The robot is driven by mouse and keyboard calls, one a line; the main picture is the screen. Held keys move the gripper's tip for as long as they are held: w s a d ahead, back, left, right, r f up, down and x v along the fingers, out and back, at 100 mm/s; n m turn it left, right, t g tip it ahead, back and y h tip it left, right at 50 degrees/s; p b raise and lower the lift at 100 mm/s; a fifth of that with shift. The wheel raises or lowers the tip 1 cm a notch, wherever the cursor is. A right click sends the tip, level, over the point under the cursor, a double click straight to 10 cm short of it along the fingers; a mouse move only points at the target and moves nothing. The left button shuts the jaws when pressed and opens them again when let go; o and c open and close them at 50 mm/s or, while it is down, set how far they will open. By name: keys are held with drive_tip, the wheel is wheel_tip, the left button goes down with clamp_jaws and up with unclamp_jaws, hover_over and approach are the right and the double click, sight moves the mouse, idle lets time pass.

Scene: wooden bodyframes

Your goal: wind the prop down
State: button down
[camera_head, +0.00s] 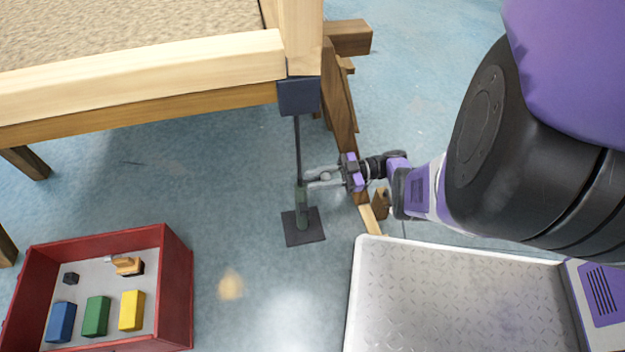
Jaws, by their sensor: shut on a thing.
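The prop (304,208) stands upright on the floor on a dark square base plate. It has a green lower body, a thin dark rod rising from it, and a dark block (299,97) at the top. The block meets the lower corner of the wooden frame (140,62). My gripper (308,180) reaches in from the right at the top of the green body. It is shut on a part of the prop there, probably its handle. The fingers hide that part, so its exact shape cannot be told.
A red tray (178,290) at the lower left holds blue, green and yellow blocks and small items. A grey metal-plated platform (450,295) is at the lower right. Wooden braces (340,105) stand behind the gripper.

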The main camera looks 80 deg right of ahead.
sight(316, 178)
drive_tip(key=shift+w, duration=0.15)
drive_tip(key=c, duration=1.1)
unclamp_jaws()
drive_tip(key=shift+r, duration=0.1)
wheel_tip(316, 178, up, 20)
drive_tip(key=p, duration=1.5)
drive_tip(key=shift+p, duration=0.35)
